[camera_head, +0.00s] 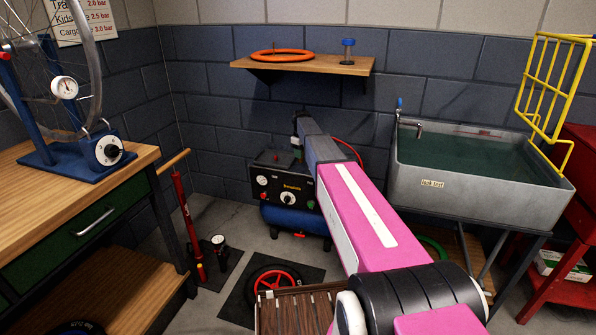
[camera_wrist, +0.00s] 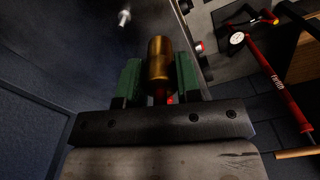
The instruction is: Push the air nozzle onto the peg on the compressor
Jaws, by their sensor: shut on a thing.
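A brass, rounded cylinder, which I take to be the air nozzle (camera_wrist: 160,60), is held between the green finger pads of my gripper (camera_wrist: 150,82) in the wrist view. A bit of red shows behind it between the fingers. The black-fronted compressor (camera_head: 285,188), on a blue tank, stands on the floor by the back wall in the head view. My gripper is at its upper right, mostly hidden behind my arm. A small pale metal stub (camera_wrist: 124,17), possibly the peg, stands on a dark surface beyond the nozzle, up and left of it and apart from it.
A shelf (camera_head: 300,65) with an orange ring hangs above the compressor. A grey water tank (camera_head: 475,190) stands to the right. A red hose (camera_head: 347,148) curves behind my arm.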

